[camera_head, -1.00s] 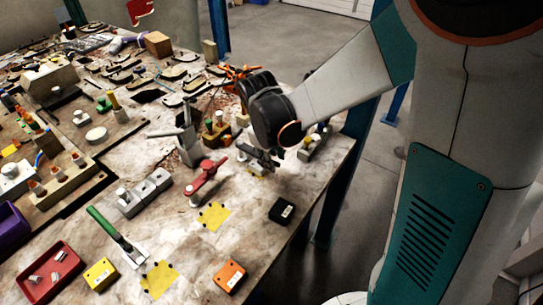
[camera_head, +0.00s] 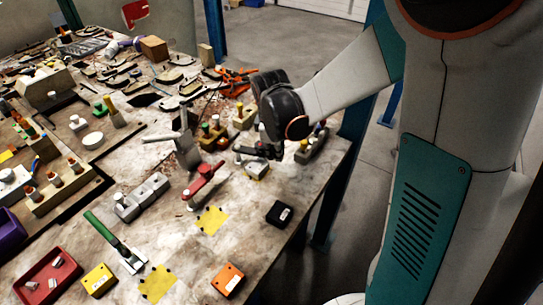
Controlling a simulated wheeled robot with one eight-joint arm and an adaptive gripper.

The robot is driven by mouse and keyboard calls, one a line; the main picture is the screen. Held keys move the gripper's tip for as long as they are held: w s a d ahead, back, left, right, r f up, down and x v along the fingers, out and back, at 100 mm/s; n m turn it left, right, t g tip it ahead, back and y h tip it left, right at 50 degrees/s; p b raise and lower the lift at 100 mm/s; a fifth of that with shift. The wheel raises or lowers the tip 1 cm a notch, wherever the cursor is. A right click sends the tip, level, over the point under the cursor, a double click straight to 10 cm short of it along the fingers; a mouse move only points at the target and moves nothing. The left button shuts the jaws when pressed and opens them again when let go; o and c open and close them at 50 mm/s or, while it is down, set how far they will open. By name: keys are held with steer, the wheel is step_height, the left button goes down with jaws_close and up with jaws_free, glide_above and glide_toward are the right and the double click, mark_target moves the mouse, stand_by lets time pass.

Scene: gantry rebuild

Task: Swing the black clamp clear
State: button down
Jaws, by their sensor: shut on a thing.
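The black clamp (camera_head: 246,151) is a small dark lever near the table's right edge, by a pale block with a yellow part. My gripper (camera_head: 268,150) reaches down over it from the right and is shut on it. My dark wrist hides much of the grip, and the black clamp and dark fingers are hard to tell apart. A clamp with a red handle (camera_head: 204,182) stands just left and in front of it. A clamp with a grey upright handle (camera_head: 182,140) stands further left.
A grey block with several pegs (camera_head: 312,146) stands close right of my gripper. A green-handled clamp (camera_head: 112,240), a black box (camera_head: 279,213) and an orange box (camera_head: 229,278) lie nearer. The table drops off at right.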

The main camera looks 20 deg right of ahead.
steer(key=w+n, duration=0.2)
steer(key=w+d+n, duration=0.1)
steer(key=w+d+n+y, duration=0.1)
steer(key=w+n, duration=0.1)
steer(key=shift+w+d+n, duration=0.25)
steer(key=shift+w+n, duration=0.05)
steer(key=w+n, duration=0.3)
steer(key=w+n+y+p, duration=0.1)
steer(key=w+n, duration=0.1)
steer(key=shift+w+a, duration=0.25)
steer(key=shift+w+a+n, duration=0.35)
steer(key=shift+w+n, duration=0.45)
steer(key=shift+n, duration=0.1)
steer(key=shift+w+a+n, duration=0.35)
steer(key=shift+w+n, duration=0.4)
steer(key=shift+n, duration=0.15)
steer(key=c, duration=1.7)
jaws_free()
steer(key=shift+o, duration=0.2)
step_height(320, 180, up, 12)
steer(key=s+d, duration=0.1)
steer(key=s, duration=0.1)
steer(key=shift+d, duration=0.15)
